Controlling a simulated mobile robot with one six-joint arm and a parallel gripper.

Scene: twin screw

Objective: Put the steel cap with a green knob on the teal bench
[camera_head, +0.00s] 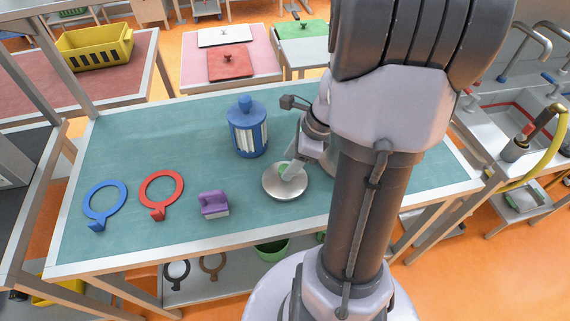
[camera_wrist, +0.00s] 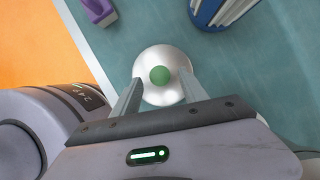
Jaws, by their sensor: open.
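The steel cap (camera_head: 271,187) is a shiny round disc with a green knob (camera_head: 284,168). It appears to lie flat on the teal bench (camera_head: 180,130), near the front edge and right of the middle. My gripper (camera_head: 289,170) is over the cap with its fingers pointing down at the knob. In the wrist view, the cap (camera_wrist: 163,56) and its green knob (camera_wrist: 160,75) show just beyond my open fingers (camera_wrist: 158,86), one finger to each side of the knob. I cannot tell the exact height of the fingertips.
A blue caddy (camera_head: 248,130) stands behind the cap. A purple-handled block (camera_head: 214,204), a red ring (camera_head: 177,188) and a blue ring (camera_head: 122,202) lie to the left. A grey object behind my arm is mostly hidden. The bench's back left is clear.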

